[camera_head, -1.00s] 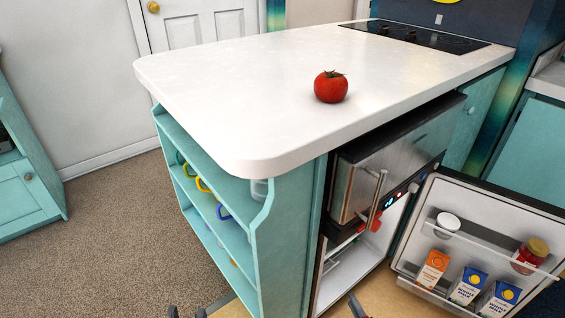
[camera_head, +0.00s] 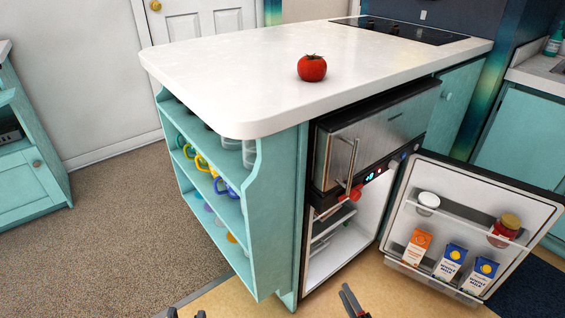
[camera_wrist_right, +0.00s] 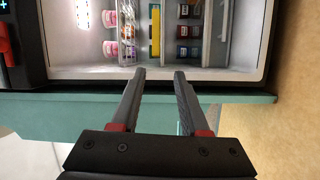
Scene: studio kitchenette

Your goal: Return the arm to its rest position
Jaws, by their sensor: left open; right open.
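My right gripper (camera_head: 351,300) shows at the bottom of the head view, over the tan floor in front of the open fridge. In the right wrist view its two fingers (camera_wrist_right: 160,73) are apart with nothing between them. They point at the lit fridge interior (camera_wrist_right: 225,73), where several jars and packages stand. My left gripper (camera_head: 186,314) barely shows at the bottom edge of the head view. Only its fingertips are seen, apart, and I see nothing held. The rest of both arms is out of the head view.
The fridge door (camera_head: 470,225) stands wide open at right, with cartons and jars on its racks. A tomato (camera_head: 312,68) sits on the white countertop (camera_head: 220,80). Teal shelves (camera_head: 215,185) hold several mugs. Carpet (camera_head: 110,235) at left is clear.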

